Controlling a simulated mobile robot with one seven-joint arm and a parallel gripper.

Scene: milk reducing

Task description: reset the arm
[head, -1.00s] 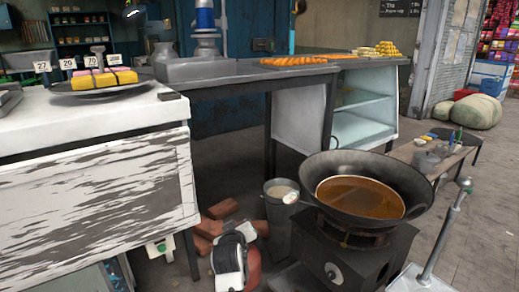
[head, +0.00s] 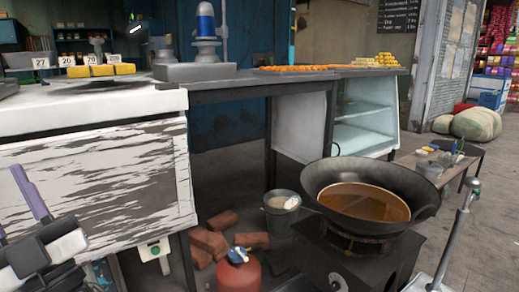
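My gripper (head: 12,205) is at the lower left edge of the head view, in front of the white counter's peeling front panel. One long grey-purple finger points up. The other is mostly cut off by the picture's left edge, with a gap between their bases. Nothing shows between them. My gripper is well left of the wok (head: 371,196), which holds brown liquid and sits on a dark stove (head: 350,262).
The white counter (head: 90,185) stands close behind my gripper. A red gas cylinder (head: 240,274), bricks (head: 209,242) and a bucket (head: 282,212) are on the floor between counter and stove. A metal stand (head: 455,235) is on the right. A low bench (head: 430,165) stands behind it.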

